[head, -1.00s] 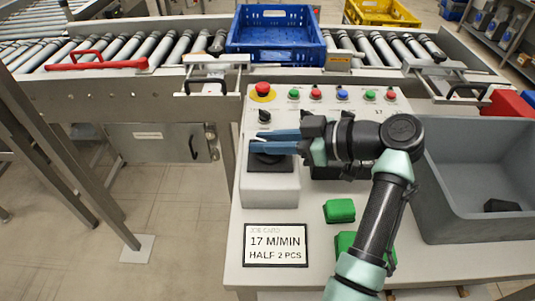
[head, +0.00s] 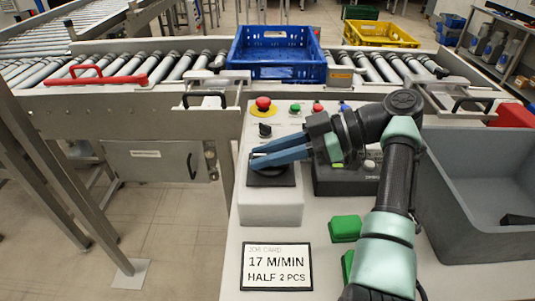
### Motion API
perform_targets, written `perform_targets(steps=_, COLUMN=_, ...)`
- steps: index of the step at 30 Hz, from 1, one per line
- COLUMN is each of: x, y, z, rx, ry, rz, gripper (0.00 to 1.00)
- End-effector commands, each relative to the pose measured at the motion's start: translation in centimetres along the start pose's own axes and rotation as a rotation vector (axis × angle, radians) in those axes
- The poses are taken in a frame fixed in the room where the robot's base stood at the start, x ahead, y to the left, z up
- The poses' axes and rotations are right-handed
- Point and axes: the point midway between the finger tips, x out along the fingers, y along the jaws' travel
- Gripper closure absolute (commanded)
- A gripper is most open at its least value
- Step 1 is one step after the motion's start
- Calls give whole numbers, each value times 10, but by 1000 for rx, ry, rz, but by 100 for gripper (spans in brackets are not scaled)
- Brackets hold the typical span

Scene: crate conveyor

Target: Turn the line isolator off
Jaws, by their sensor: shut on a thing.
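The line isolator is a light grey box (head: 270,207) with a black plate (head: 270,180) on top, at the left side of the bench. My gripper (head: 254,160) reaches in from the right, its blue fingers close together over the black plate. The fingers are shut on the isolator's handle, which they mostly hide. I cannot read the handle's angle or any marks on the plate.
A job card (head: 277,267) reading "17 M/MIN HALF 2 PCS" lies in front. Behind are a red emergency button (head: 263,103) and a black knob (head: 264,130). Green blocks (head: 345,228) and a grey bin (head: 480,195) are right. A blue crate (head: 275,50) sits on the conveyor.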

Motion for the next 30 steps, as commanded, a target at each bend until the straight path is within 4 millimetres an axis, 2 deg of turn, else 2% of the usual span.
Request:
perform_targets(steps=8, x=2, y=-1, z=2, rx=3, ry=-4, rz=-6, gripper=100)
perform_targets(steps=9, x=2, y=-1, z=2, rx=4, ry=-4, rz=-6, gripper=73)
perform_targets(steps=13, x=2, y=-1, z=2, rx=3, ry=-3, rz=-4, gripper=49)
perform_targets(steps=14, x=1, y=-1, z=2, rx=3, ry=-3, rz=-4, gripper=46)
perform_targets(steps=23, x=-1, y=0, z=1, rx=1, ry=-1, rz=-1, gripper=46)
perform_targets(steps=26, x=-9, y=0, z=0, rx=2, ry=-3, rz=0, gripper=46)
perform_targets(steps=30, x=-31, y=0, z=0, rx=4, ry=-4, rz=1, gripper=46)
